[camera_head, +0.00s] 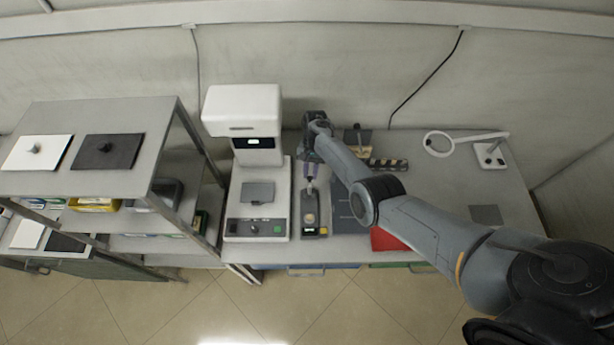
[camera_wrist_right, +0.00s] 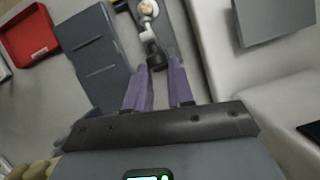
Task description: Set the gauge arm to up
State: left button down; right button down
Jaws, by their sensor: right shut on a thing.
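The gauge (camera_head: 311,222) is a narrow dark unit on the bench, right of the white machine. It has a tan round part near its front, and its pale arm points back towards my right gripper. In the right wrist view the gauge arm (camera_wrist_right: 147,27) runs from the round part to a dark end (camera_wrist_right: 155,55) between the purple fingers. My right gripper (camera_head: 310,178) is shut on that end; it also shows in the right wrist view (camera_wrist_right: 159,68). The fingers partly hide the end, and the arm's exact tilt is hard to tell. My left gripper is out of view.
The white machine (camera_head: 243,110) with its grey plate stands close on the left. A grey shelf rack (camera_head: 120,180) is farther left. A red tray (camera_head: 384,240) and a blue-grey panel (camera_head: 345,207) lie right of the gauge. A ring lamp (camera_head: 438,143) stands at the back right.

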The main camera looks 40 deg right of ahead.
jog(key=shift+w+d+f, duration=0.1)
jog(key=shift+w+d, duration=0.05)
jog(key=shift+w, duration=0.1)
dwell(0.3)
jog(key=c, duration=1)
grip_release()
jog(key=v, duration=1.1)
jog(key=shift+s, duration=0.1)
